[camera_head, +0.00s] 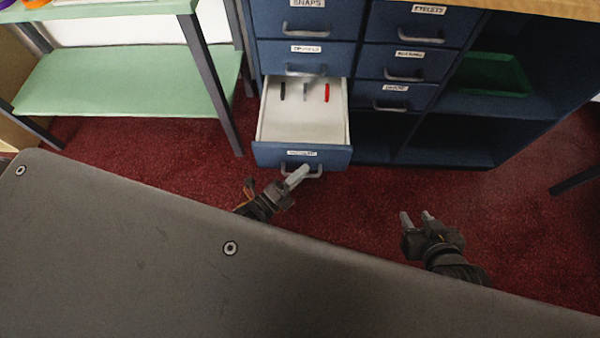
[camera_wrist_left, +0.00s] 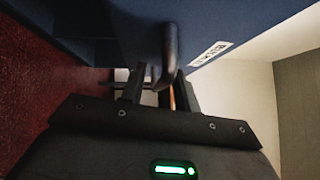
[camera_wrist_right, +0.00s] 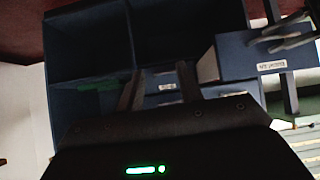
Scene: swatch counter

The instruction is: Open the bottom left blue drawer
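The bottom left blue drawer (camera_head: 268,156) is pulled out of the cabinet. Its pale interior shows a dark, a grey and a red slim item. Its handle (camera_head: 314,174) is on the front; in the left wrist view the handle (camera_wrist_left: 170,55) lies between the fingers of my left gripper (camera_wrist_left: 158,85). Those fingers stand apart, with a gap beside the bar; whether one touches it I cannot tell. In the head view the left gripper (camera_head: 300,174) is at this handle. My right gripper (camera_head: 416,217) is open and empty, right of the drawer and away from the cabinet.
The cabinet has other closed blue drawers (camera_head: 406,62) and open cubbies, one with a green tray (camera_head: 492,74). A green shelf unit (camera_head: 130,80) stands left. A dark grey surface (camera_head: 150,260) fills the foreground. Red carpet (camera_head: 370,200) is clear between it and the cabinet.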

